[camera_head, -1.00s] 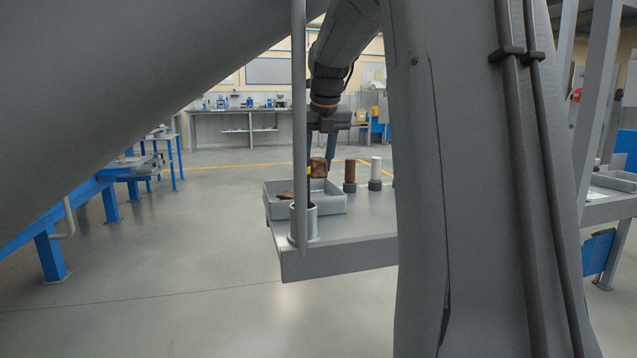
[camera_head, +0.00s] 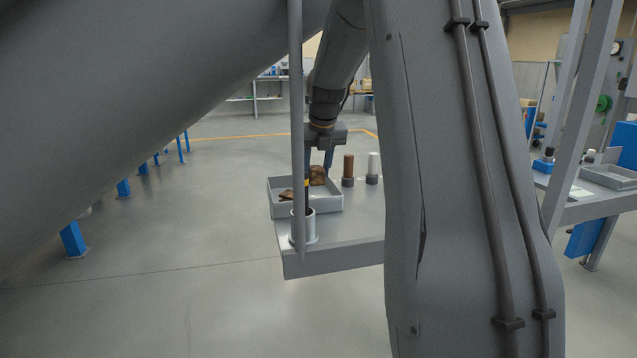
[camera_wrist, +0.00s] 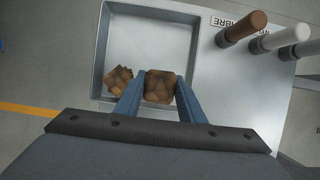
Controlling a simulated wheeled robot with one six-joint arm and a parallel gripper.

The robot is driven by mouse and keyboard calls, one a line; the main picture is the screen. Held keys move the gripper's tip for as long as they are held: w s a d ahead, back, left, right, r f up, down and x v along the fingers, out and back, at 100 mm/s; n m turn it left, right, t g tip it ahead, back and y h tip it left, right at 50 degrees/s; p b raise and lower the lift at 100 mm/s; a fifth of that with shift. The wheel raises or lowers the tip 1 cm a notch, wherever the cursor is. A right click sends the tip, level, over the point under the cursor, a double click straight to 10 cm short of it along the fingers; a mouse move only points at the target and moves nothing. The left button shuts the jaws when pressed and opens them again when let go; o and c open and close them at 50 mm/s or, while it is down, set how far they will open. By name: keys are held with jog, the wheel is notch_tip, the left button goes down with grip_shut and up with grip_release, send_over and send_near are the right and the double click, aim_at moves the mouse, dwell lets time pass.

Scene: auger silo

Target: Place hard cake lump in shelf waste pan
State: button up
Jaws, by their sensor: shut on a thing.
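The hard cake lump (camera_head: 317,177), brown and blocky, is between the blue fingers of my gripper (camera_head: 318,168). In the wrist view the lump (camera_wrist: 160,87) shows pinched between both fingertips (camera_wrist: 160,92). The grey waste pan (camera_head: 322,203) stands on the shelf (camera_head: 345,245). The held lump is over the right part of the pan (camera_wrist: 150,45), near its right wall; I cannot tell whether it touches the floor. A second brown lump (camera_wrist: 119,80) lies in the pan, left of the held one. A pole partly hides the pan and fingers in the head view.
A brown cylinder (camera_head: 348,167) and a white cylinder (camera_head: 373,165) stand on dark bases right of the pan. A grey cup (camera_head: 310,228) stands at the shelf's front left. A thin upright pole (camera_head: 297,120) and a large slanted tube (camera_head: 120,90) are close by.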

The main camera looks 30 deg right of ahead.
aim_at(317, 185)
jog(key=shift+s+f+p, duration=0.2)
jog(key=shift+f+p, duration=0.15)
jog(key=shift+p, duration=3.3)
jog(key=p, duration=0.3)
jog(key=shift+s+a+f, duration=0.15)
jog(key=shift+s+f, duration=0.05)
jog(key=shift+s, duration=0.05)
jog(key=shift+s+f+p, duration=0.15)
jog(key=shift+f+p, duration=0.1)
jog(key=shift+p, duration=0.85)
jog(key=shift+f+p, duration=0.75)
jog(key=shift+p, duration=0.2)
jog(key=shift+a+f+p, duration=0.1)
jog(key=shift+f+p, duration=0.35)
jog(key=shift+p, duration=0.6)
jog(key=shift+f, duration=1.4)
jog(key=o, duration=0.9)
jog(key=shift+f, duration=0.1)
